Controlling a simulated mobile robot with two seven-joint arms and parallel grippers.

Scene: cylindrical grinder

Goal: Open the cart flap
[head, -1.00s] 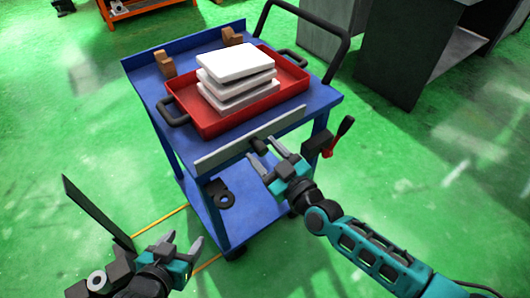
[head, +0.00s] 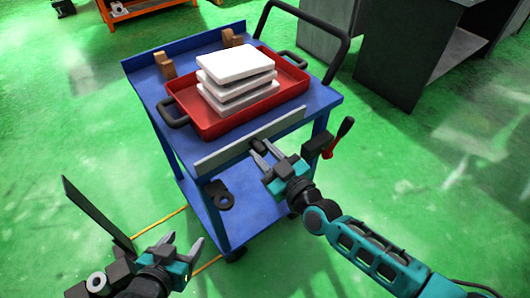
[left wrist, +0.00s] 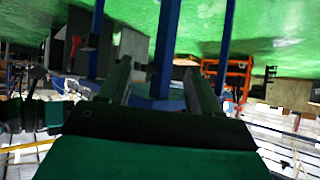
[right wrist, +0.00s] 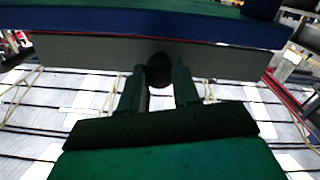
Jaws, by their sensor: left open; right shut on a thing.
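The blue cart (head: 327,97) stands in the middle of the head view. Its flap (head: 215,156), a long grey strip, lies along the cart's near edge. A dark knob (head: 259,145) sticks out from the flap right of its middle. My right gripper (head: 262,151) is shut on the knob. In the right wrist view the round black knob (right wrist: 160,66) sits between the fingertips, with the grey flap (right wrist: 90,55) behind it. My left gripper (head: 184,247) is open and empty, left of and below the flap, apart from the cart.
A red tray (head: 200,124) with several stacked white plates (head: 235,63) sits on the cart top. Brown blocks (head: 164,65) stand behind it.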

